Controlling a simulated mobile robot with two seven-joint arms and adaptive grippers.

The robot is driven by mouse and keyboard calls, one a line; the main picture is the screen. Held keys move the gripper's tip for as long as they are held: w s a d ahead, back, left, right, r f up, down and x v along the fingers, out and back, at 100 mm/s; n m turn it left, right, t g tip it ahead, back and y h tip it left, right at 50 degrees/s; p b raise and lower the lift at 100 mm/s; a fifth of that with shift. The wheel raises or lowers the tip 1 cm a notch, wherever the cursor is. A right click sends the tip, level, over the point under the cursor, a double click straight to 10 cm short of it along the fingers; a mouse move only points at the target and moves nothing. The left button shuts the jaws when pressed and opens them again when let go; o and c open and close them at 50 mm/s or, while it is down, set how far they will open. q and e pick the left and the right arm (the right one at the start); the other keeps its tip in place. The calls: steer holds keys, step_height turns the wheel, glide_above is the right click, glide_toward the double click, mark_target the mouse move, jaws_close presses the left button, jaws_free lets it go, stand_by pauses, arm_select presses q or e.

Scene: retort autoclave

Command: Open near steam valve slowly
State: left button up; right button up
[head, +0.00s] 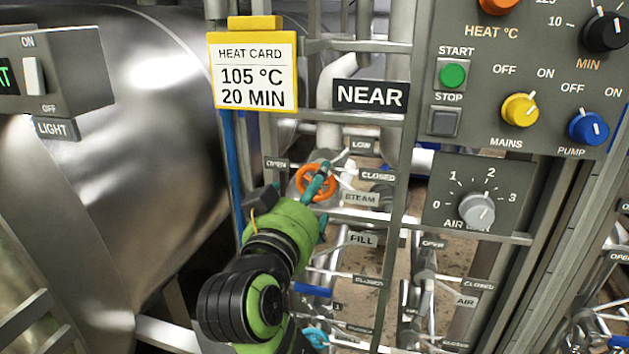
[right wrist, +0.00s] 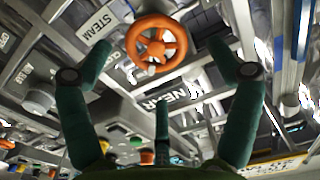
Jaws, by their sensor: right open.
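The orange steam valve handwheel (head: 303,181) sits on the pipework below the NEAR sign (head: 370,95). A STEAM tag (head: 361,199) hangs at its lower right. My right gripper (head: 318,187) reaches up to the wheel and its teal fingers partly cover it. In the right wrist view the fingers are spread open, with the orange wheel (right wrist: 134,47) between and just beyond the fingertips. Clear gaps show on both sides, so the fingers do not appear to grip it. OPEN (head: 275,163) and CLOSED (head: 378,176) tags flank the wheel. My left gripper is not in view.
A yellow heat card (head: 253,70) reads 105 °C, 20 MIN. The control panel (head: 455,150) with buttons and knobs stands at the right. A metal vessel (head: 150,120) fills the left. Grey frame bars, FILL and AIR tags, pipes and levers crowd the space around my right arm.

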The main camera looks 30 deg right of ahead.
mark_target(317, 200)
steer(key=p+x, duration=0.1)
steer(key=x, duration=0.4)
steer(key=shift+d, duration=0.15)
steer(key=c, duration=1.1)
steer(key=shift+r, duration=0.15)
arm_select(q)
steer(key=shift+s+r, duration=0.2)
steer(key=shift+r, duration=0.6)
